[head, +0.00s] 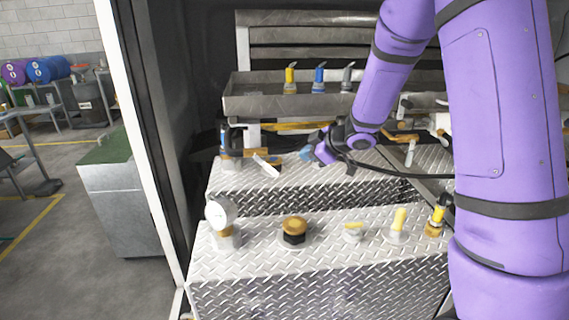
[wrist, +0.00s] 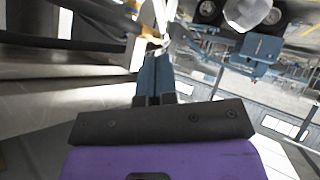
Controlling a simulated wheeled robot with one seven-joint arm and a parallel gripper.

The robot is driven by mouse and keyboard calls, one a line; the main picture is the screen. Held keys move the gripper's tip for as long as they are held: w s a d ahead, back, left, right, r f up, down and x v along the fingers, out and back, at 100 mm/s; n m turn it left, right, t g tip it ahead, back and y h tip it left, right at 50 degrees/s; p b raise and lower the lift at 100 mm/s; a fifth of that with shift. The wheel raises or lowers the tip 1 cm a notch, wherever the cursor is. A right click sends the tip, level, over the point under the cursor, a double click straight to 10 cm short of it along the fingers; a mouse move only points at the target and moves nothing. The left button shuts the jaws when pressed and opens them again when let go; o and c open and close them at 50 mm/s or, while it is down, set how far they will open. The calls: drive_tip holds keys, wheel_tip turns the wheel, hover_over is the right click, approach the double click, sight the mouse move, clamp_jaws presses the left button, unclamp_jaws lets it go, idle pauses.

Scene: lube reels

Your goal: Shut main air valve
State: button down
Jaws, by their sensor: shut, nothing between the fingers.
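A valve-like fitting with a pale lever handle (head: 266,166) sits at the left of the rear diamond-plate step; I take it to be the main air valve, but no label is readable. The lever slants down to the right. My gripper (head: 305,154) is just right of it, its blue fingers pointing left. In the wrist view the fingers (wrist: 153,80) are together with nothing between them. A pale, yellowish part (wrist: 155,36) shows just beyond the fingertips; it may be the lever. I cannot tell whether the fingers touch it.
A yellow pipe (head: 285,126) runs behind my gripper. A grey tray (head: 250,104) holds yellow, blue and grey nozzles. The front step (head: 265,254) carries a gauge (head: 221,211), a brass-topped cap (head: 294,229) and yellow-capped fittings (head: 398,222). A white door post (head: 142,140) stands at left.

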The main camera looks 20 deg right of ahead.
sight(272, 171)
drive_tip(key=x, duration=1.3)
drive_tip(key=shift+w+a+f, duration=0.15)
drive_tip(key=shift+w+f, duration=0.05)
drive_tip(key=shift+w, duration=0.1)
drive_tip(key=shift+f, duration=0.1)
drive_tip(key=shift+a+f+m+t+y, duration=0.1)
drive_tip(key=shift+f+m+t+y, duration=0.2)
drive_tip(key=shift+f+y, duration=0.25)
drive_tip(key=a+m+t+y, duration=0.1)
drive_tip(key=a+f+y, duration=0.1)
drive_tip(key=y, duration=0.1)
drive_tip(key=a+f+m+t+y, duration=0.1)
drive_tip(key=shift+w+a+f+m+t+y, duration=0.1)
drive_tip(key=shift+w+f+m+t+y, duration=0.15)
drive_tip(key=shift+w+m+t, duration=0.1)
drive_tip(key=shift+a, duration=0.1)
idle(0.3)
